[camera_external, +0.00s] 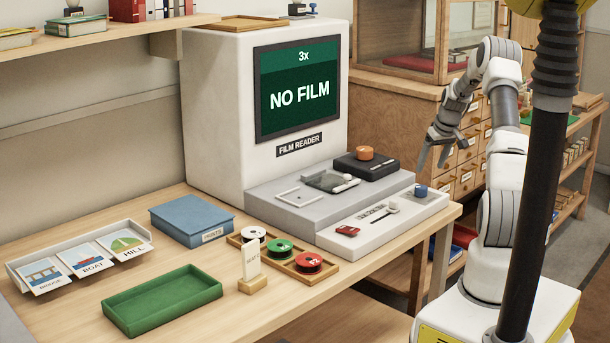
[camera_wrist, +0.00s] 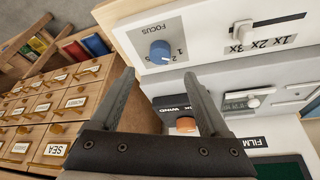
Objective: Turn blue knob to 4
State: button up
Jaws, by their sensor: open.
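The blue knob (camera_external: 421,190) stands on the right end of the film reader's white front panel (camera_external: 345,235). In the wrist view the blue knob (camera_wrist: 160,52) sits beside the word FOCUS, with small digits around it; its exact setting is too small to read. My gripper (camera_external: 432,160) is above the panel's right end, a little higher than the knob, pointing down. In the wrist view my gripper (camera_wrist: 159,76) is open and empty, its two fingers spread, with the knob beyond the gap between the tips. Nothing is touching the knob.
An orange knob (camera_external: 365,152) sits on a dark block behind the panel. A white slider (camera_external: 393,206) and red piece (camera_external: 348,230) are left of the blue knob. The film reader screen (camera_external: 298,88) reads "3x NO FILM". Wooden drawers (camera_wrist: 50,115) stand beside the desk.

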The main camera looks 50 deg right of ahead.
aim_at(427, 188)
jog(key=x, duration=0.9)
jog(key=shift+f, duration=0.15)
grip_shut()
